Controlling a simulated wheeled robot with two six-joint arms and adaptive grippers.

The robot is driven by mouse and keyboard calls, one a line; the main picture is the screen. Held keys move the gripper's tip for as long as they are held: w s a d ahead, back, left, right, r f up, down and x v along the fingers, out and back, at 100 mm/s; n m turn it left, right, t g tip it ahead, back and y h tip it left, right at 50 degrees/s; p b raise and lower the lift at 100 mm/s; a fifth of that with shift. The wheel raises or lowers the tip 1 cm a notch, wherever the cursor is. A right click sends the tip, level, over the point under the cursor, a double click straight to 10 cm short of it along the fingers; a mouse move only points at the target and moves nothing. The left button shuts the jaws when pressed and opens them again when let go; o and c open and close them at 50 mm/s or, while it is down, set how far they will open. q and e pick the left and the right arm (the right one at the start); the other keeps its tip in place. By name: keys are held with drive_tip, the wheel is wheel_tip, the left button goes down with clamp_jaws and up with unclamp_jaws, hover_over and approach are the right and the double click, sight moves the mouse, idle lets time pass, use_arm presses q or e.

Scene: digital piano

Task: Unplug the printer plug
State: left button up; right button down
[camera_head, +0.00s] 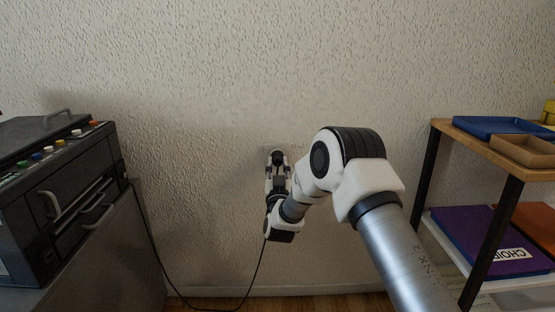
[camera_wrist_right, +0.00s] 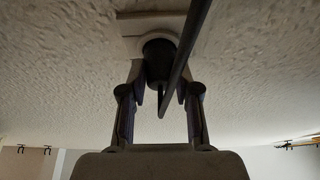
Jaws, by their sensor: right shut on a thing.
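My right gripper (camera_head: 278,168) is at the wall, with its two fingers closed on either side of the black printer plug (camera_wrist_right: 157,64). In the right wrist view, the gripper (camera_wrist_right: 160,85) holds the plug by its body. The plug's far end meets the pale round socket of the wall outlet (camera_wrist_right: 128,26); I cannot tell how deep it sits. A black cord (camera_wrist_right: 188,50) crosses in front of the plug. In the head view, the gripper mostly hides the plug and outlet. My left gripper is not in view.
A dark printer (camera_head: 62,200) with coloured buttons stands on a grey cabinet (camera_head: 115,265) at left. The cord (camera_head: 163,272) hangs between it and the outlet, dipping near the floor. A wooden-topped shelf (camera_head: 470,140) with trays stands at right. The wall between is bare.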

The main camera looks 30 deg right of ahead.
drive_tip(key=shift+a, duration=0.1)
drive_tip(key=shift+s+a, duration=0.15)
drive_tip(key=shift+s, duration=0.15)
drive_tip(key=shift+s+a+p, duration=0.3)
drive_tip(key=shift+s+p, duration=0.05)
drive_tip(key=shift+s, duration=0.15)
drive_tip(key=shift+s+a+p, duration=0.2)
drive_tip(key=shift+s+a, duration=0.1)
drive_tip(key=shift+s, duration=0.2)
drive_tip(key=shift+s+a+p, duration=0.15)
drive_tip(key=shift+s+a, duration=0.15)
drive_tip(key=shift+s, duration=0.2)
drive_tip(key=shift+s+a, duration=0.35)
drive_tip(key=shift+s, duration=0.2)
drive_tip(key=shift+s+a, duration=0.3)
drive_tip(key=shift+s, duration=0.25)
